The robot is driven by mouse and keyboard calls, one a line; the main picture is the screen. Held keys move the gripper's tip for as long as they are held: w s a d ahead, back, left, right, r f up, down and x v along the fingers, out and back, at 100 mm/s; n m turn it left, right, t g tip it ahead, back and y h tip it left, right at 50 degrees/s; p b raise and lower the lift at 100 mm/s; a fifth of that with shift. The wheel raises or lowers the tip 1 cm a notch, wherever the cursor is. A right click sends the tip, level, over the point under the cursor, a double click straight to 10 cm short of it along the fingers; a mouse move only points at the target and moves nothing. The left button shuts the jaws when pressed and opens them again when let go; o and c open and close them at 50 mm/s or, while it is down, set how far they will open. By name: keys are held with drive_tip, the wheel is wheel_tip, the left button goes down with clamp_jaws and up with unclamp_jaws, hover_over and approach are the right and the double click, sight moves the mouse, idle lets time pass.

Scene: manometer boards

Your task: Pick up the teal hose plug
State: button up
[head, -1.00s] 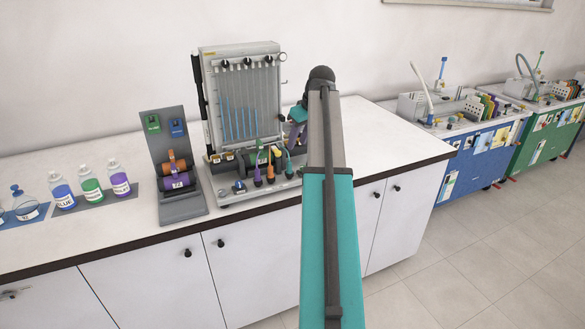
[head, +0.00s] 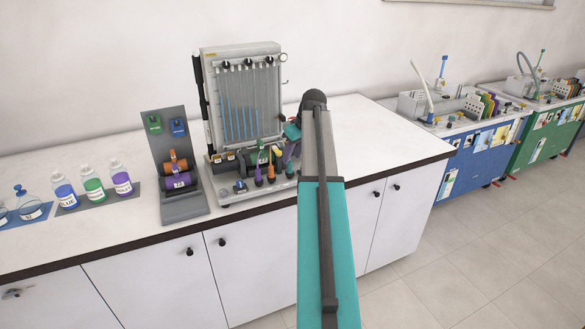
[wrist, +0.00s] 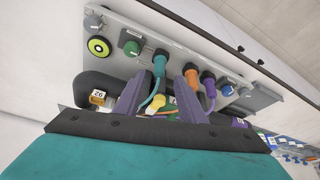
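The teal hose plug (wrist: 158,66) stands on the grey base of the manometer board, with a thin hose running from it in the wrist view. In the head view the teal plug (head: 290,170) shows at the right of the plug row, just below my gripper (head: 289,150). In the wrist view my gripper (wrist: 163,84) has its two purple-grey fingers apart. The teal plug shows in the gap between them, beyond the tips. Nothing is held. An orange plug (wrist: 190,78) and a purple plug (wrist: 208,90) stand to the right of the teal one.
The manometer board (head: 241,95) rises behind the plugs. The white counter (head: 375,140) right of the board is clear.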

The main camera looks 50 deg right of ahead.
sight(291, 162)
drive_tip(key=shift+f, duration=0.15)
drive_tip(key=shift+p+x, duration=0.95)
drive_tip(key=shift+x, duration=0.25)
drive_tip(key=shift+s+p+x, duration=0.1)
drive_tip(key=shift+p+x, duration=0.1)
drive_tip(key=shift+x, duration=0.45)
drive_tip(key=shift+s+p+x, duration=0.15)
drive_tip(key=shift+x, duration=0.5)
drive_tip(key=shift+c, duration=0.2)
clamp_jaws()
drive_tip(key=shift+d+r+b, duration=0.1)
drive_tip(key=shift+r+b, duration=0.95)
drive_tip(key=shift+r, duration=0.65)
drive_tip(key=s+d+r+b, duration=0.1)
drive_tip(key=s+b, duration=0.3)
drive_tip(key=s, duration=1.2)
drive_tip(key=shift+d+r, duration=0.25)
drive_tip(key=shift+d, duration=0.1)
